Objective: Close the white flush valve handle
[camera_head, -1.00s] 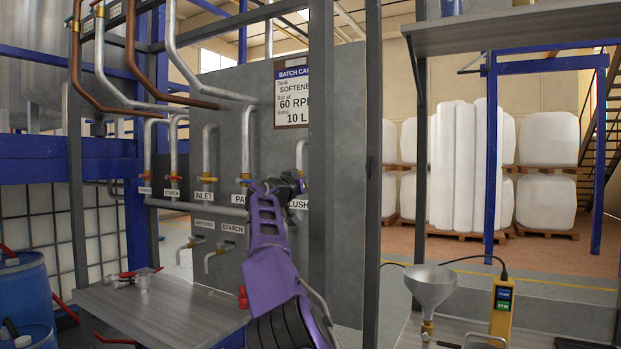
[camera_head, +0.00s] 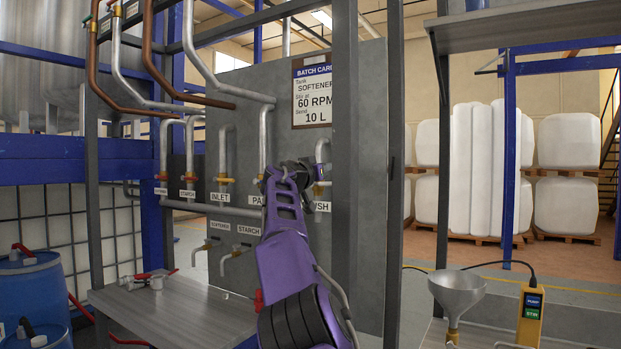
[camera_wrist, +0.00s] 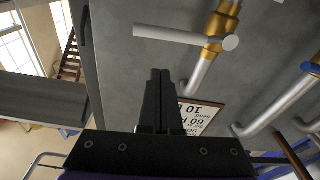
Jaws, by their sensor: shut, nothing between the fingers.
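The white flush valve handle (camera_wrist: 175,36) is a pale bar on a brass valve body (camera_wrist: 216,30) in the wrist view. It lies crosswise to the grey pipe, with a round white end at right. In the head view the brass flush valve (camera_head: 321,184) shows beside my arm, above a label partly hidden to "USH". My gripper (camera_wrist: 160,72) is shut and empty, its fingertips below the handle in the wrist picture and apparently apart from it. In the head view my gripper (camera_head: 288,172) is in front of the panel, its fingers not clearly visible.
The grey panel (camera_head: 365,120) carries more pipes and valves, including the inlet valve (camera_head: 222,180) left of my arm. A batch card (camera_head: 312,92) hangs above. A dark post (camera_head: 345,130) stands close right of my arm. A funnel (camera_head: 456,290) and yellow pendant (camera_head: 530,315) are at lower right.

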